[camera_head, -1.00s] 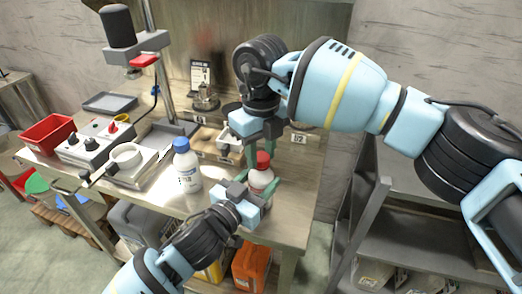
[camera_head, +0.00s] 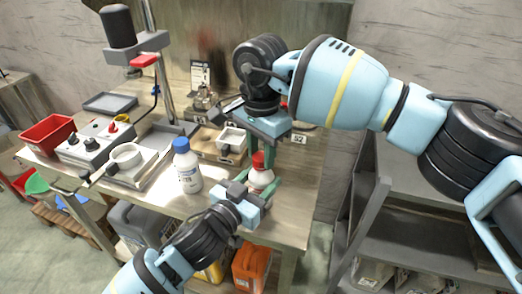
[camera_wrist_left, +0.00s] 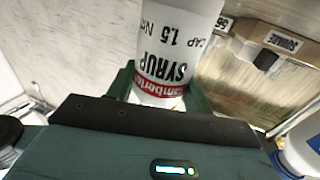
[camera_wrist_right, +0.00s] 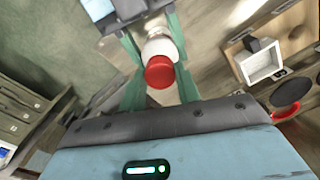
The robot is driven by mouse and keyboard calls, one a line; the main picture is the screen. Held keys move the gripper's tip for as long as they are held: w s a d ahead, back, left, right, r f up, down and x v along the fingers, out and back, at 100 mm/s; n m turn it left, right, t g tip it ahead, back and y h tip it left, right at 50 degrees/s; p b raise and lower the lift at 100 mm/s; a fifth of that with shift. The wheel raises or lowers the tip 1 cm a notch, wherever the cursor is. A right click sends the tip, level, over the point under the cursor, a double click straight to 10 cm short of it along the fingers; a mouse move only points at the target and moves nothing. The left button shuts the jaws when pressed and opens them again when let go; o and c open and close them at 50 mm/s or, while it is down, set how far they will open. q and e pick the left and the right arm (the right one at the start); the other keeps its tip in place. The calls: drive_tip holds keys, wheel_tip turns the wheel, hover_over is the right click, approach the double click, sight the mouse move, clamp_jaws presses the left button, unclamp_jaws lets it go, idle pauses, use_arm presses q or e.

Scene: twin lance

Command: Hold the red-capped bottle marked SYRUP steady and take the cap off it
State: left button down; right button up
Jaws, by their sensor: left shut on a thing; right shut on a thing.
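The SYRUP bottle (camera_head: 261,179) is white with a red cap (camera_head: 258,160) and stands upright at the right part of the bench. My left gripper (camera_head: 259,192) is shut around its body from the front. The upside-down SYRUP label (camera_wrist_left: 163,68) fills the left wrist view. My right gripper (camera_head: 268,150) points down over the bottle and is shut on the cap. In the right wrist view the red cap (camera_wrist_right: 160,72) sits between the fingers, against the white bottle (camera_wrist_right: 160,47). I cannot tell whether the cap is loose.
A blue-capped white bottle (camera_head: 187,168) stands just left of the SYRUP bottle. A wooden block with a white square holder (camera_head: 232,138) is behind. A control box (camera_head: 93,142), red bin (camera_head: 47,133) and stand are further left. A grey shelf is at the right.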

drive_tip(key=n, duration=0.9)
drive_tip(key=shift+n, duration=0.4)
drive_tip(key=n, duration=0.4)
drive_tip(key=shift+n, duration=0.4)
drive_tip(key=n, duration=0.4)
drive_tip(key=o, duration=1.1)
drive_tip(key=shift+c, duration=0.2)
drive_tip(key=shift+r, duration=0.2)
